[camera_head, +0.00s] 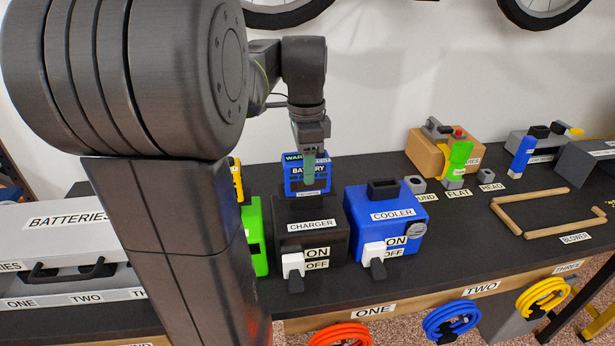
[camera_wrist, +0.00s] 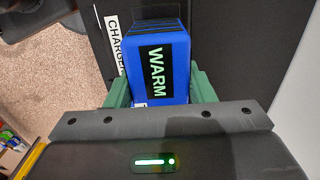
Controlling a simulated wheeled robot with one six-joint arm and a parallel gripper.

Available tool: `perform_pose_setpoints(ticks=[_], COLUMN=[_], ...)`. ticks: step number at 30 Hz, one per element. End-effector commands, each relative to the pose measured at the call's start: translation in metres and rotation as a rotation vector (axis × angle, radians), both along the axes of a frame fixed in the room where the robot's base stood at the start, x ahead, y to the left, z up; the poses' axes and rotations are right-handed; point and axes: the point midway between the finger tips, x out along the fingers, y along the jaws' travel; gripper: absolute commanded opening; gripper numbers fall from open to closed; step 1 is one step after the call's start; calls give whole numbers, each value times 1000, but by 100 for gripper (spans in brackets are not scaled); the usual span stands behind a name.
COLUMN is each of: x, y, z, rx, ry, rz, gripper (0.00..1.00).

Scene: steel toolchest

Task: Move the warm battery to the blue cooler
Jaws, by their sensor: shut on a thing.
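The warm battery (camera_head: 294,181) is a blue block with a black label reading WARM BATTERY. It sits upright at the top of the black charger (camera_head: 318,238); I cannot tell whether it is fully seated. My gripper (camera_head: 309,165) is above the charger, shut on the battery. In the wrist view the battery (camera_wrist: 158,62) shows its WARM label between the green fingers of my gripper (camera_wrist: 160,90). The blue cooler (camera_head: 370,213) stands just right of the charger. It has a dark socket (camera_head: 383,188) on top, with nothing in it, and an ON/OFF switch on its front.
A green box (camera_head: 255,235) stands left of the charger, partly hidden by my arm. Small grey blocks (camera_head: 415,184) and a cardboard box (camera_head: 430,153) are behind and right of the cooler. A wooden outline (camera_head: 545,194) marks clear bench at right. Coiled cables (camera_head: 450,318) hang below the front edge.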

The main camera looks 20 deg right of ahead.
Motion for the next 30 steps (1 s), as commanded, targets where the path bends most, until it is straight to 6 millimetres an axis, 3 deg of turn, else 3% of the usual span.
perform_pose_setpoints(ticks=[30], x=[0], y=[0], z=[11], rx=[-1], ry=[-1], rz=[0], gripper=[8])
